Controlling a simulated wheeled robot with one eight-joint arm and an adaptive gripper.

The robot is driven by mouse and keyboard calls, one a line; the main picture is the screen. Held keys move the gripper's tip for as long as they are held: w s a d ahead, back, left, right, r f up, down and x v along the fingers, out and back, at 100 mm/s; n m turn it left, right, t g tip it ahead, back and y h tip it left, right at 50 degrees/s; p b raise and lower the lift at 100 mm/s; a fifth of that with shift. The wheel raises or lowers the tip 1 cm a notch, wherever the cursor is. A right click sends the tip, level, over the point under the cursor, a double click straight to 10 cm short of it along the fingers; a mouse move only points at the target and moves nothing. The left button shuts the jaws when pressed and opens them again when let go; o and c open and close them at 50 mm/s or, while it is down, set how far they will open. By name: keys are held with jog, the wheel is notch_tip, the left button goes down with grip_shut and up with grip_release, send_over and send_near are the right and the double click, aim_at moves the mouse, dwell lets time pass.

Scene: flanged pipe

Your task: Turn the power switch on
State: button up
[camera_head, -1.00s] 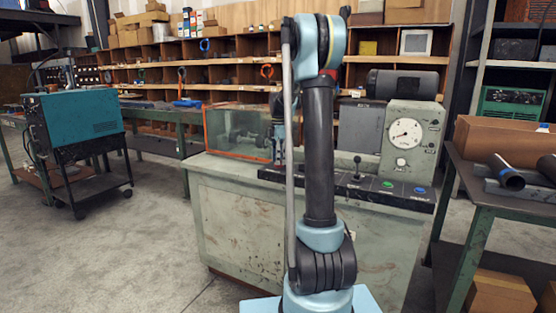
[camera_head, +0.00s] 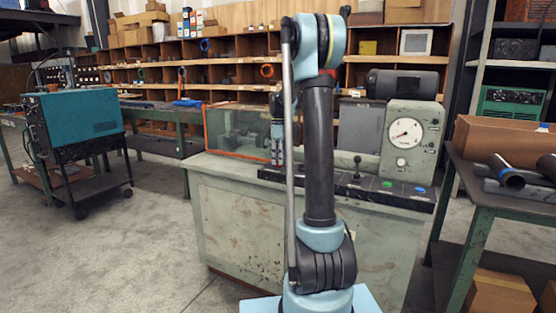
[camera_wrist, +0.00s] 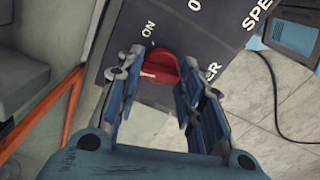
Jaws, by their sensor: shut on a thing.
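In the wrist view the red power switch knob (camera_wrist: 160,64) sits on a dark grey panel (camera_wrist: 178,28). The word ON shows just above the knob, and letters ending in ER show at its right. My gripper (camera_wrist: 158,74) has its two blue fingers on either side of the knob and is shut on it. The exact contact at the fingertips is partly hidden. In the head view, the upright arm hides the switch and most of my gripper; a bit of the wrist end shows beside the glass-sided box (camera_head: 237,133).
The bench (camera_head: 240,215) carries the box with an orange frame, a black control strip (camera_head: 345,187) with a lever and buttons, and a gauge housing (camera_head: 411,143). A side table (camera_head: 500,200) with pipes stands at right. A cable (camera_wrist: 275,105) lies at right in the wrist view.

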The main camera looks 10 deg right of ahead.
jog(key=m, duration=0.6)
jog(key=shift+w, duration=0.2)
jog(key=m, duration=0.5)
jog(key=shift+m, duration=0.4)
jog(key=shift+s, duration=0.1)
jog(key=o, duration=1.1)
jog(key=shift+c, duration=0.2)
notch_tip(320, 180, up, 12)
jog(key=shift+f, duration=0.1)
